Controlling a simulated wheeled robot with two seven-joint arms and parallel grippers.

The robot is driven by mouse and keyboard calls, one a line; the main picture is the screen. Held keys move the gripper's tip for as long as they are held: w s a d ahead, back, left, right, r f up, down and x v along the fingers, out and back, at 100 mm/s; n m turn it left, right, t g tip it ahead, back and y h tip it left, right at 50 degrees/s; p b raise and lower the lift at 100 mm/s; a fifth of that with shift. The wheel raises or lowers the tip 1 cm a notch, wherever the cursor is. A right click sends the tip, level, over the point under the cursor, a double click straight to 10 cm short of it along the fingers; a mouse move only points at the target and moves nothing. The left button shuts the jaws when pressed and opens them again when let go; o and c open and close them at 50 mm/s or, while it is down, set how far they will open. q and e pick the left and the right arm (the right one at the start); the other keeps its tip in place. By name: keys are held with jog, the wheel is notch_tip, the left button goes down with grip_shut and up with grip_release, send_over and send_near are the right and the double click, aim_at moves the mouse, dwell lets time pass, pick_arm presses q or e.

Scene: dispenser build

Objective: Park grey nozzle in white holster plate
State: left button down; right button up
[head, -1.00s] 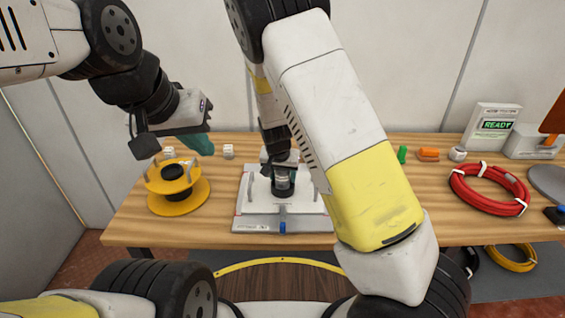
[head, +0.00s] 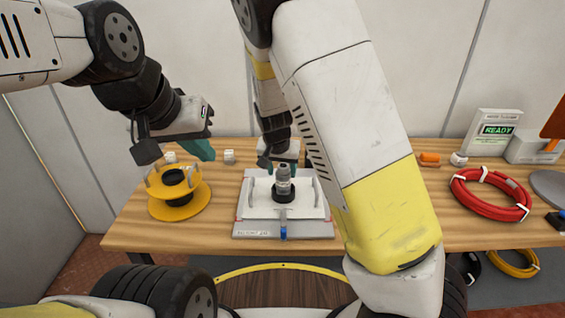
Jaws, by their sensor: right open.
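The grey nozzle (head: 283,176) stands upright in the black ring (head: 283,194) at the middle of the white holster plate (head: 254,206). The ring hides its lower end. My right gripper (head: 279,161) is open, just above and behind the nozzle, and appears clear of it. Its fingers are partly hidden by the nozzle and wrist. My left gripper (head: 196,147) hangs above the table's back left, with teal fingertips away from the plate. I cannot tell whether it is open.
A yellow spool (head: 160,208) stands left of the plate, near small white blocks (head: 229,156). Red coiled tubing (head: 474,203), an orange piece (head: 430,158) and a READY display (head: 494,129) are on the right. My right arm covers the table right of the plate.

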jog(key=shift+v, duration=2.1)
jog(key=s+d+r+n+y, duration=0.1)
jog(key=s+d+r, duration=0.6)
jog(key=s+r, duration=0.2)
jog(key=s+d+r+n+t+y, duration=0.1)
jog(key=s+d+r+y, duration=0.1)
jog(key=s+d+r, duration=0.6)
jog(key=s+r, duration=0.1)
jog(key=s, duration=0.4)
jog(key=shift+s+r+n+t, duration=0.2)
jog(key=shift+n+t, duration=0.1)
jog(key=shift+n, duration=0.1)
